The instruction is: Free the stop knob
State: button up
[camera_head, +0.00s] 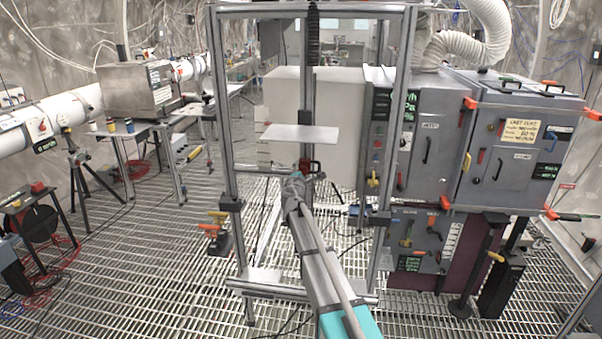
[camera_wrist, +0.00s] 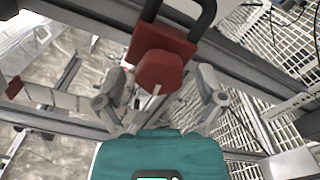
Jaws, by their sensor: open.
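In the wrist view, a red faceted knob-like piece (camera_wrist: 160,72) sits in front of a red block (camera_wrist: 150,39) with a black loop (camera_wrist: 205,18) rising from it, like a padlock. I cannot tell for sure which red part is the stop knob. My gripper (camera_wrist: 161,88) is open, one finger on each side of the red faceted piece, with a gap to each. In the head view, the small red and black item (camera_head: 311,166) is at the tip of my gripper (camera_head: 296,178), in front of the frame's middle post; my gripper hides part of it.
An aluminium frame (camera_head: 222,130) stands around the spot, with a pale plate (camera_head: 300,134) just above my gripper. Grey cabinets (camera_head: 510,140) with handles and orange corners stand at the right. A bench with a metal box (camera_head: 135,88) is at the left.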

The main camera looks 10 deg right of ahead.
jog(key=shift+s, duration=0.2)
jog(key=v, duration=1.1)
jog(key=shift+s, duration=0.3)
jog(key=shift+a, duration=0.15)
jog(key=s+d+f+m+g+h+p, duration=0.1)
jog(key=s+d+f+m+g, duration=0.35)
jog(key=s+m, duration=0.25)
jog(key=s+d+f+m+g+h, duration=0.1)
jog(key=s+d+f+m+g, duration=0.3)
jog(key=s+d+m, duration=0.25)
jog(key=s+a+f+m+g+y, duration=0.2)
jog(key=s+g, duration=0.1)
jog(key=s, duration=0.4)
jog(key=s+a+f+m+g+y, duration=0.2)
jog(key=s+f+y, duration=0.1)
jog(key=s, duration=0.3)
jog(key=s+a+f+m+g+y+p, duration=0.1)
jog(key=s+a+f+m+g+y, duration=0.1)
jog(key=s, duration=0.5)
jog(key=shift+s+a+f+g+y, duration=0.3)
jog(key=shift+s+a+f+g, duration=0.1)
jog(key=shift+g, duration=0.45)
